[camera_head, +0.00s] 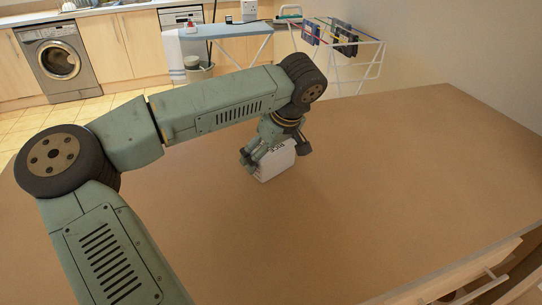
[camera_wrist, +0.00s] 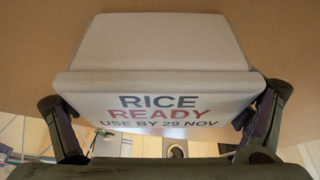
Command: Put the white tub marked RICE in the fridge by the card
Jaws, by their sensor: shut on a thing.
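The white tub (camera_head: 276,163) is in my gripper (camera_head: 275,154) over the brown table top in the head view. In the wrist view the tub (camera_wrist: 158,42) fills the middle, and its front reads RICE, READY, USE BY 29 NOV. My gripper (camera_wrist: 163,100) is shut on it, with one finger at each side of the labelled face. I cannot tell whether the tub's base touches the table or hangs just above it. No fridge and no card show clearly in either view.
The brown table (camera_head: 400,190) is bare around the tub. A wooden drawer or shelf front (camera_head: 465,280) shows at the lower right edge. Beyond the table stand a washing machine (camera_head: 60,62), an ironing board (camera_head: 225,30) and a drying rack (camera_head: 340,50).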

